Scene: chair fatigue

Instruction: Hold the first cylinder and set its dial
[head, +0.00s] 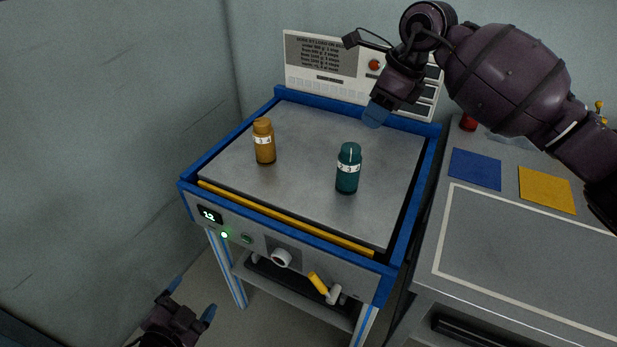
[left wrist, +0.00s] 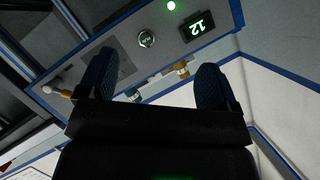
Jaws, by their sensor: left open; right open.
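An amber cylinder (head: 264,142) with a white numbered band stands upright on the grey plate (head: 300,120) of a blue-framed bench, left of centre. A teal cylinder (head: 348,170) with a similar band stands upright to its right and nearer. The band digits are too small to read surely. My left gripper (head: 191,299) is open and empty, low in front of the bench's left end, well away from both cylinders. Its fingers show in the left wrist view (left wrist: 155,80). My right gripper (head: 376,113) is over the plate's back right, apart from the cylinders; one blue finger shows clearly.
A printed panel (head: 320,55) stands behind. A side table (head: 500,230) with blue and yellow squares is right.

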